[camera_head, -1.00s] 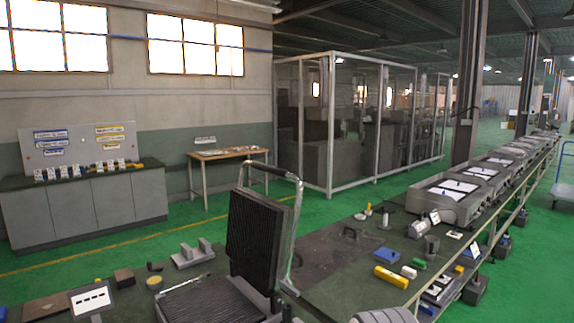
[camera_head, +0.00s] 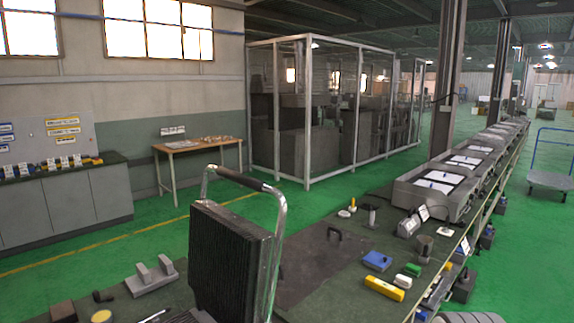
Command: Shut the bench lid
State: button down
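The bench lid (camera_head: 234,262) is a dark, ribbed, grill-like plate standing raised, close to upright, on the near bench. A bent metal handle (camera_head: 270,240) with a dark grip bar (camera_head: 240,180) runs up its right side and over its top. The lid stands open. The ribbed lower plate beneath it is almost wholly cut off by the bottom edge. My gripper is not in view, so whether it is open or shut does not show.
The green-topped bench holds a grey bracket (camera_head: 152,278), a blue block (camera_head: 377,260), a yellow block (camera_head: 384,288) and a dark flat plate (camera_head: 322,262). A conveyor line with trays (camera_head: 436,188) runs back right. A grey ribbed rounded shape (camera_head: 470,318) shows at the bottom edge.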

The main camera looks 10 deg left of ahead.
aim_at(234, 261)
jog(key=u, duration=0.1)
jog(key=i, duration=0.95)
jog(key=u, duration=0.5)
